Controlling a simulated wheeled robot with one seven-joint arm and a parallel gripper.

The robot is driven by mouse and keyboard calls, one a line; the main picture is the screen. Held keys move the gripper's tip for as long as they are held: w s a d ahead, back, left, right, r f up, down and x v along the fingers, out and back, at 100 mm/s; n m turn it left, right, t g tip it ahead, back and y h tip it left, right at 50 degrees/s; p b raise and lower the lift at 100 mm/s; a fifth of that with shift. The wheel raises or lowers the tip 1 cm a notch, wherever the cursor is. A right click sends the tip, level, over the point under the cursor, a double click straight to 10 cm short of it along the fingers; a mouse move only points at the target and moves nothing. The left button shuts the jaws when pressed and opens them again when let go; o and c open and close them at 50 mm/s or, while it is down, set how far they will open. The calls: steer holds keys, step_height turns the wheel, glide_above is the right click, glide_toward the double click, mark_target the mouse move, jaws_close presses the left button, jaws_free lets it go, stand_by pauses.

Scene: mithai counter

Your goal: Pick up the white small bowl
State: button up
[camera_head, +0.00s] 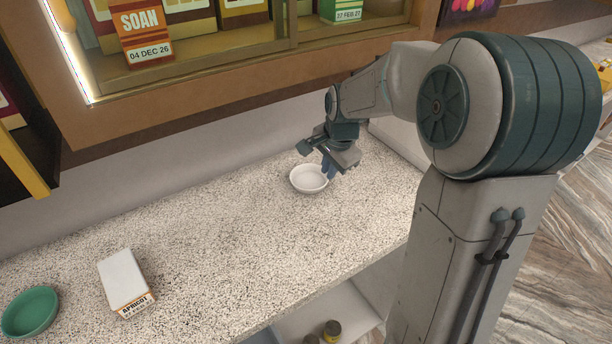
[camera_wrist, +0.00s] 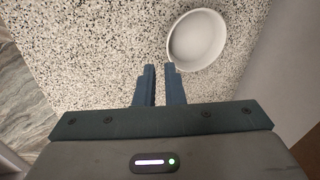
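The white small bowl (camera_head: 309,178) sits upright on the speckled counter, near the back wall. In the wrist view the bowl (camera_wrist: 197,40) is just beyond the fingertips, up and to the right, and looks empty. My gripper (camera_head: 328,165) is at the bowl's right side in the head view and covers a little of its rim. In the wrist view my gripper (camera_wrist: 160,68) has a narrow gap between its fingers, with only counter showing in it. The right fingertip is close to the rim; I cannot tell whether they touch.
A green bowl (camera_head: 30,312) and a white-topped apricot box (camera_head: 123,281) stand on the counter (camera_head: 215,235) at the left. A display case with sweet boxes (camera_head: 143,32) overhangs the back. Small jars (camera_head: 331,331) stand on a shelf below. The middle counter is clear.

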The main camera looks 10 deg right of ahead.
mark_target(321, 184)
steer(key=shift+m, duration=0.8)
steer(key=x, duration=0.3)
steer(key=w+x, duration=0.1)
steer(key=x, duration=0.6)
steer(key=shift+w+p, duration=0.2)
steer(key=shift+p, duration=0.15)
jaws_close()
steer(key=shift+r, duration=0.2)
